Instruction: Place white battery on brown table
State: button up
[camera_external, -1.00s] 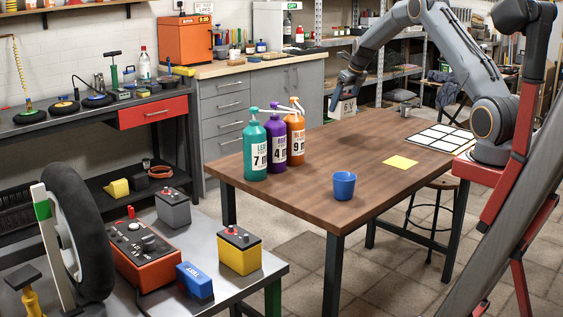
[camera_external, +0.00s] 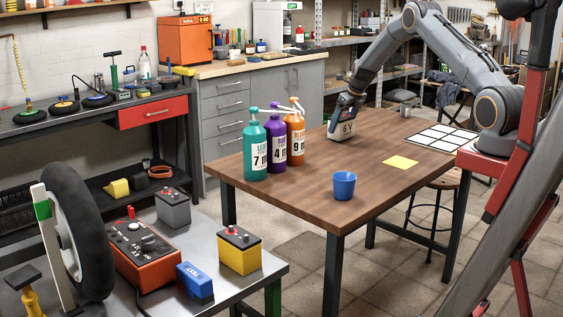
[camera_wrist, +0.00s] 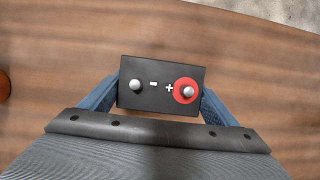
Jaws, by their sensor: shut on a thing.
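The white battery (camera_external: 341,129) is at the far side of the brown table (camera_external: 300,188), right of the bottles. It looks upright, with its underside at or very close to the tabletop; I cannot tell for certain whether it touches. My gripper (camera_external: 347,102) is above it, shut on its upper part. In the wrist view the battery's black top (camera_wrist: 160,98) shows two terminals, one with a red ring, between the two blue fingers of my gripper (camera_wrist: 160,100).
Teal (camera_external: 254,150), purple (camera_external: 276,140) and orange (camera_external: 295,138) bottles stand left of the battery. A blue cup (camera_external: 344,185), a yellow note (camera_external: 400,162) and a white grid sheet (camera_external: 440,138) are on the table. The table's middle is clear.

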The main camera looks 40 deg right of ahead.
jog(key=o, duration=1.5)
jog(key=shift+f, duration=0.2)
jog(key=o, duration=0.4)
jog(key=shift+r, duration=0.1)
jog(key=shift+r, duration=0.15)
jog(key=b+v, duration=0.3)
jog(key=v, duration=0.9)
jog(key=shift+a, duration=0.1)
